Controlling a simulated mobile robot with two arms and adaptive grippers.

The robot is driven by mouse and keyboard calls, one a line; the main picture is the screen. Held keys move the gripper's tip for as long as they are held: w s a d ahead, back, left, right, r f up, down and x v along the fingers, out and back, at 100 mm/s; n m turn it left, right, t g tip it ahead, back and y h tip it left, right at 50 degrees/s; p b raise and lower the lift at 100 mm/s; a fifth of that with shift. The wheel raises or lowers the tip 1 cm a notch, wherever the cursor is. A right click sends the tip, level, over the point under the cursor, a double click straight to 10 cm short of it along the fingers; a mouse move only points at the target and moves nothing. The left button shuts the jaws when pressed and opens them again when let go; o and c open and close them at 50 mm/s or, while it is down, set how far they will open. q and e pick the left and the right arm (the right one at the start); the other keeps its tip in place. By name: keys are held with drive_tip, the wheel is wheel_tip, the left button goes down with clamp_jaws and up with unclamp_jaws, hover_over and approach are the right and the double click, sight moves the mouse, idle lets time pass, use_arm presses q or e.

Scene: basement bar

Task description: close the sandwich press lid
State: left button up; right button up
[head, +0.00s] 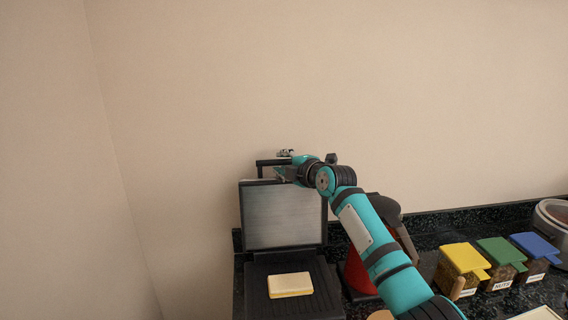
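The sandwich press stands at the lower middle of the head view. Its lid (285,222) is raised about upright, with the grey inner plate facing me. A black handle (265,163) rises above the lid's top edge. A pale yellow sandwich-like slab (290,285) lies on the dark lower plate (262,272). My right gripper (282,165) is at the lid's top edge by the handle. Its fingers look apart, one above and one below the handle's top bar; whether they touch it I cannot tell. My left gripper is not in view.
A red object (357,275) stands right of the press, partly hidden behind my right arm. Boxes with yellow (462,256), green (500,251) and blue (534,246) lids stand farther right on the dark counter. A round container (553,218) is at the right edge. The wall is close behind.

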clamp_jaws()
drive_tip(key=shift+s, duration=0.1)
drive_tip(key=s+d+n+t+y+b, duration=0.1)
drive_tip(key=s+t+y+b, duration=0.1)
drive_tip(key=s+b, duration=0.4)
drive_tip(key=s+d+f+n+t+y+b, duration=0.1)
drive_tip(key=s+d+n+t+y+b, duration=0.1)
drive_tip(key=s+b, duration=0.4)
drive_tip(key=shift+s+f+t, duration=0.25)
drive_tip(key=shift+s+t, duration=0.35)
drive_tip(key=shift+s, duration=0.9)
